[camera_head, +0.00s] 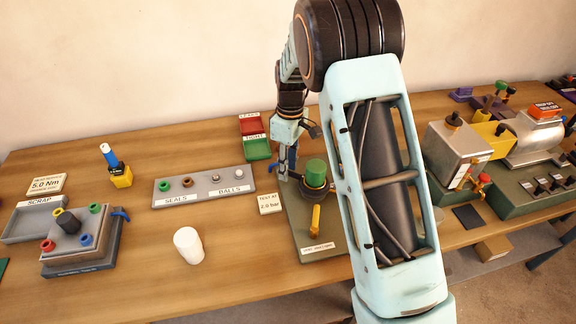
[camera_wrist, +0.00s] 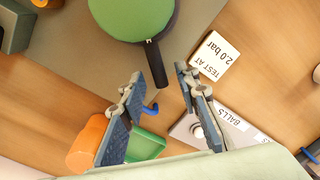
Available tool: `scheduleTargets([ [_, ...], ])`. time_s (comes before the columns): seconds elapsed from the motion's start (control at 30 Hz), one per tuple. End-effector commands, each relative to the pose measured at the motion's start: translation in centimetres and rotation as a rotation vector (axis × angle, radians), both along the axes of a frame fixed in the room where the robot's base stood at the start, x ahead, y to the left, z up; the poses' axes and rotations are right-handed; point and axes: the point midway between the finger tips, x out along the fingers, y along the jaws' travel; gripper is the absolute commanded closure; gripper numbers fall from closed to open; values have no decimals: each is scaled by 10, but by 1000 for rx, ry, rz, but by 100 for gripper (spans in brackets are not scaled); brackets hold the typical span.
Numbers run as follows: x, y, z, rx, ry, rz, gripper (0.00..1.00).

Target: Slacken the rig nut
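The test rig (camera_head: 305,225) is a grey-green plate on the bench. A round fitting with a green top (camera_head: 316,170) and dark collar stands on it; I take this collar for the rig nut. In the wrist view the green top (camera_wrist: 132,15) is at the upper edge, and a black bar (camera_wrist: 157,65) sticks out from under it. My gripper (camera_wrist: 161,76) is open, with the bar's end appearing between the fingertips; contact cannot be told. In the head view my gripper (camera_head: 287,165) is just left of the fitting, partly hidden by my arm.
A yellow lever (camera_head: 315,221) is on the rig's front. The "TEST AT 2.0 bar" card (camera_head: 270,203) and the seals and balls tray (camera_head: 204,186) are left. Red (camera_head: 251,123) and green (camera_head: 257,148) trays lie behind. A white cylinder (camera_head: 188,245) stands front left.

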Motion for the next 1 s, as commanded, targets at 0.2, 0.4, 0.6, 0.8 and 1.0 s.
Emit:
scheduleTargets([
  [0.2, 0, 0, 0, 0, 0, -1, 80],
  [0.4, 0, 0, 0, 0, 0, -1, 100],
  [0.6, 0, 0, 1, 1, 0, -1, 100],
  [0.8, 0, 0, 1, 1, -1, 3, 100],
  [1.0, -3, 2, 0, 1, -1, 48, 100],
])
